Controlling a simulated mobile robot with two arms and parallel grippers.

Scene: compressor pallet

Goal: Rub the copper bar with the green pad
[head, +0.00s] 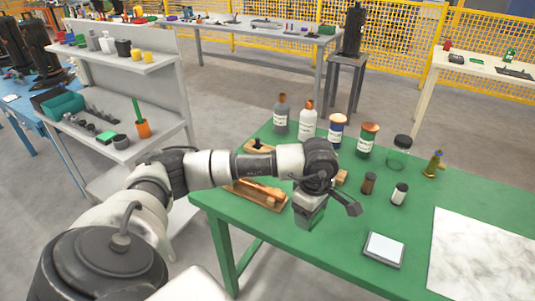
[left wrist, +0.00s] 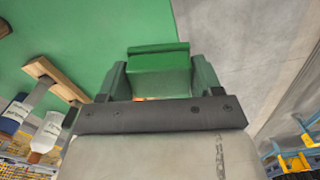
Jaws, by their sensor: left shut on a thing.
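My left gripper (head: 309,212) hangs over the green table (head: 330,255), and the wrist view shows it too (left wrist: 160,80). Its two fingers are shut on the green pad (left wrist: 158,59), one on each side. The pad is hard to make out in the head view. A wooden tray (head: 268,206) lies left of the gripper on the table, with a brownish bar-like piece (head: 262,190) in it. This may be the copper bar, but my forearm covers part of the tray and I cannot be sure. My right gripper is not in view.
Several bottles, including a grey one (head: 281,120) and a clear jar (head: 400,148), stand along the table's back. Small vials (head: 369,183) stand right of the gripper. A white-topped square plate (head: 384,249) and a marbled sheet (head: 480,258) lie at the right front.

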